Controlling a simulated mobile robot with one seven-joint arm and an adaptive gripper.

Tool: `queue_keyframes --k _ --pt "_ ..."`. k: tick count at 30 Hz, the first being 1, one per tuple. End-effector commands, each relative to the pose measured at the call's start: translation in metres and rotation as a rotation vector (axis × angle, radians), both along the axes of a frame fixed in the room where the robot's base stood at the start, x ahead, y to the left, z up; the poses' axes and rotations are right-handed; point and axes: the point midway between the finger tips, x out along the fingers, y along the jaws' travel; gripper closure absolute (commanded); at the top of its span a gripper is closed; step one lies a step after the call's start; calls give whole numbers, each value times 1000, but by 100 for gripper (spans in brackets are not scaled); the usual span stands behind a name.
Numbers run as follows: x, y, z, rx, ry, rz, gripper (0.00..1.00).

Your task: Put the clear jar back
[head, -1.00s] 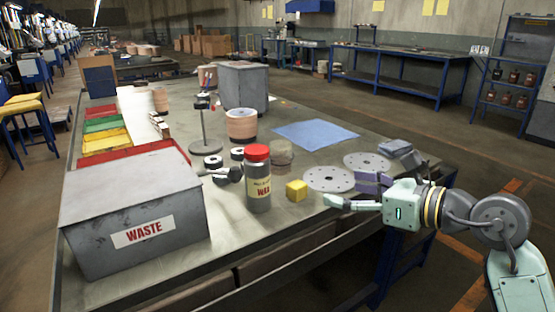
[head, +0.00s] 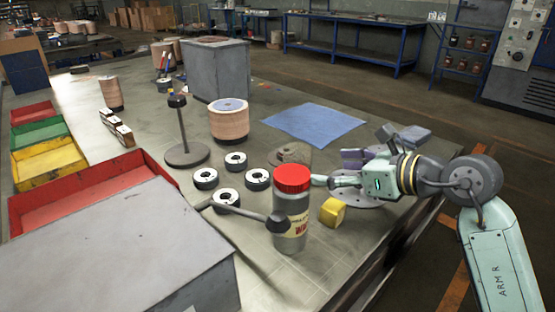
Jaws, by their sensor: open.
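The clear jar (head: 292,222) stands upright on the workbench, right of centre in the head view. It has a red lid and a pale label with red lettering, partly turned away. My gripper (head: 331,168) is open, to the right of the jar and a little farther back. Its pale green finger points left, its tip close to the jar's right side just below the lid. A purple part of the gripper shows farther back. I cannot tell whether the finger touches the jar. No object shows between the fingers.
A yellow block (head: 333,212) lies right of the jar. A brownish lump (head: 290,153) and a blue cloth (head: 313,126) are farther back.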

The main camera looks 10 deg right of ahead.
Motion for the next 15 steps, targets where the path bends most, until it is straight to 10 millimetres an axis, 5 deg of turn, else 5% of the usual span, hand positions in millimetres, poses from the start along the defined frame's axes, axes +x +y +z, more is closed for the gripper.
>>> queue_keyframes --k 15 --pt "43 28 -20 0 1 0 24"
